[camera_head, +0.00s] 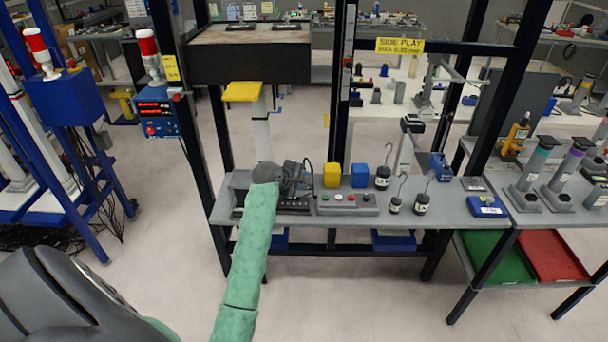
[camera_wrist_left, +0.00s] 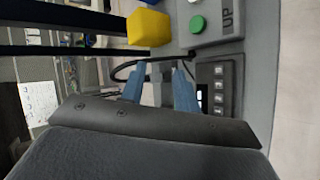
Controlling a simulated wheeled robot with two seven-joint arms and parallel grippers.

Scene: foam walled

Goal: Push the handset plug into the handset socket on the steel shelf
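My left gripper (camera_head: 292,178) is at the end of the green-sleeved arm, low over the left part of the grey steel shelf (camera_head: 450,215). In the left wrist view its two blue-grey fingers (camera_wrist_left: 159,75) stand apart with a narrow grey shape between them. I cannot tell whether that is a held plug or the background. A black cable (camera_wrist_left: 128,66) loops past the fingertips to a grey button box (camera_wrist_left: 205,25) marked UP; the box also shows in the head view (camera_head: 347,204). A dark keypad panel (camera_wrist_left: 217,88) lies right beside the fingers. I cannot make out the socket. My right gripper is not in view.
A yellow block (camera_head: 332,175) and a blue block (camera_head: 360,176) stand behind the button box. Several dark hooked weights (camera_head: 383,177) stand to their right. Black frame posts (camera_head: 342,90) rise behind the shelf. A blue device (camera_head: 487,207) sits at the right, with bare shelf before it.

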